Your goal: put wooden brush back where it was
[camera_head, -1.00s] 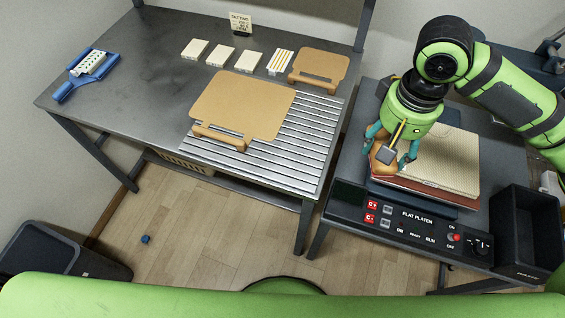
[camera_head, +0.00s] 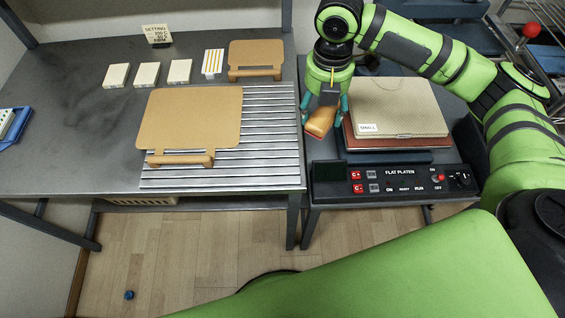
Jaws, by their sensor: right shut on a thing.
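The wooden brush (camera_head: 320,121) is orange-brown and shows below my right gripper (camera_head: 325,108), between its teal fingers. The right gripper is shut on it, above the left edge of the flat press. The pale pad (camera_head: 400,105) on the press carries a small white label and lies over a reddish layer. I cannot tell whether the brush touches the press. My left gripper is not in view.
The press's control panel (camera_head: 400,178) runs along its front. The steel table (camera_head: 60,130) to the left bears a large tan board (camera_head: 190,115), a smaller one (camera_head: 256,56), several pale blocks and a setting sign (camera_head: 156,34). A slatted rack (camera_head: 268,140) has bare room.

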